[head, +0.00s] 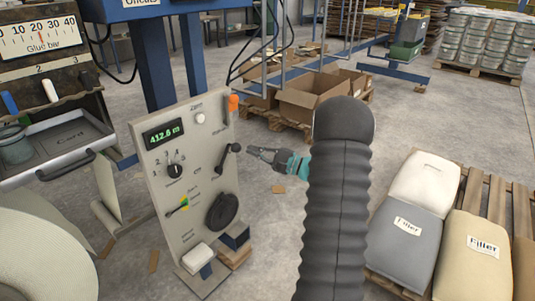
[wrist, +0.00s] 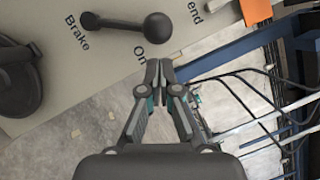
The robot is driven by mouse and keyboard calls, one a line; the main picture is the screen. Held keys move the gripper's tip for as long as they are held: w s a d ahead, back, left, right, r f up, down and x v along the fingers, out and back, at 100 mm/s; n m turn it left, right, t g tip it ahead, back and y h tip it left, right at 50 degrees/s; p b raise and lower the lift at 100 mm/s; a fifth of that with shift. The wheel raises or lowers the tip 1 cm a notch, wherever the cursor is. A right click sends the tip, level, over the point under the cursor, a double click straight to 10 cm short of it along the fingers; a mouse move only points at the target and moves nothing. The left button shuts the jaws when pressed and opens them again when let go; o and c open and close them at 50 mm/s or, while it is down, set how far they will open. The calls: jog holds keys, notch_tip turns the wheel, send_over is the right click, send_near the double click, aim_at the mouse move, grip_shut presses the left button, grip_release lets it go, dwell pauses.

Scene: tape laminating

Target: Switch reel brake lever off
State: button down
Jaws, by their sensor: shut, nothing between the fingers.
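The reel brake lever (head: 229,158) is a black arm with a ball knob on the grey control panel (head: 152,205). In the wrist view the lever (wrist: 157,27) runs from its pivot near the word "Brake" to a knob beside a label that reads "On". The rest of the label is hidden or too small to read. My gripper (head: 250,151) is just right of the knob in the head view. In the wrist view my gripper (wrist: 159,68) has its fingertips together, a little below the knob and apart from it.
An orange-tipped lever (head: 233,103) sits above the brake lever, a round black handwheel (head: 222,212) below. A numbered selector knob (head: 175,171) and a green-lit display (head: 163,133) are further left. Cardboard boxes (head: 310,98) stand behind. Filler bags (head: 407,233) lie on a pallet at right.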

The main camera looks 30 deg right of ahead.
jog(key=shift+w+a+r, duration=0.1)
jog(key=shift+a+r, duration=0.2)
jog(key=shift+a, duration=0.5)
jog(key=shift+a+b, duration=0.1)
jog(key=shift+b, duration=0.35)
